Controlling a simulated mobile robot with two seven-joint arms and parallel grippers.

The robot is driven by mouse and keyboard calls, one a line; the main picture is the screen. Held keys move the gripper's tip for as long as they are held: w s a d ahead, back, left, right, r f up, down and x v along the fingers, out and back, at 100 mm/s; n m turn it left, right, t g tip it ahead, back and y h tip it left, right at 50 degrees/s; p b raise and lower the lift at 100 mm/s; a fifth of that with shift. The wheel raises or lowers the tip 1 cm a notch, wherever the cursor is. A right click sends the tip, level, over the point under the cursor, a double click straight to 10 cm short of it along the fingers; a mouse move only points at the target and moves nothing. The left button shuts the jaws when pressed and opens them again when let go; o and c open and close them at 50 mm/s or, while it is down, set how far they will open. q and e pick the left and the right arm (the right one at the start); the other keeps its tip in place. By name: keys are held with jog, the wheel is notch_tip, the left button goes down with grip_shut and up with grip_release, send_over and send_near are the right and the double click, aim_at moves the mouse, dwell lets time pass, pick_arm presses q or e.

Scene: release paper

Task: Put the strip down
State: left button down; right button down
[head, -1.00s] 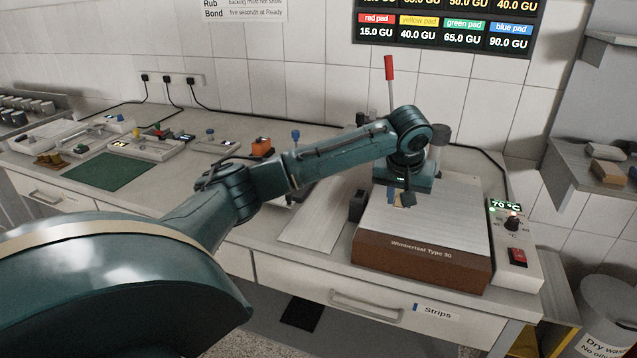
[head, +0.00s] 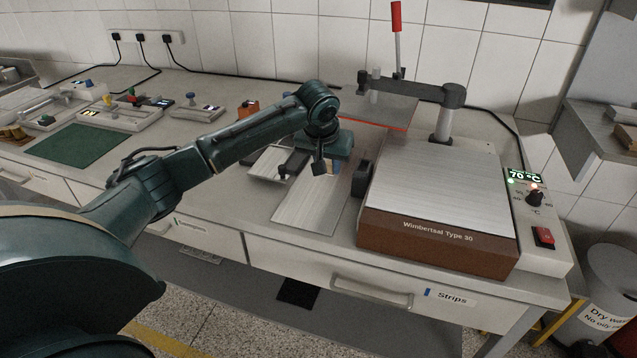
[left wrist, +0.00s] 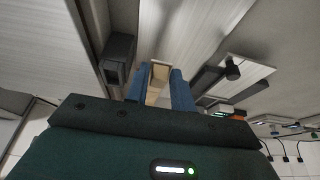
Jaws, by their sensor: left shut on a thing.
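My left gripper (head: 328,168) hangs over the bare metal plate (head: 305,208) on the bench, left of the heated press. In the left wrist view its two blue fingers (left wrist: 160,88) are shut on a small tan strip (left wrist: 158,73), which stands between them. In the head view only a small bit of tan and blue shows at the fingers, so the strip is mostly hidden there. I cannot tell whether the strip touches the plate below. My right gripper is not in view.
The press (head: 440,185) has a bare metal top; its upper plate (head: 390,110) is swung aside behind. The control box (head: 530,225) reads 70 °C. A dark block (head: 361,177) stands right of the gripper. A smaller metal plate (head: 265,163) with a dark fitting lies left.

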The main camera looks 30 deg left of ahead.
aim_at(329, 197)
pick_arm(q)
notch_tip(329, 197, down, 8)
jog(key=shift+r, duration=0.25)
jog(key=shift+f, duration=0.1)
jog(key=c, duration=1.2)
grip_release()
jog(key=v, duration=1.2)
jog(key=shift+s, duration=0.1)
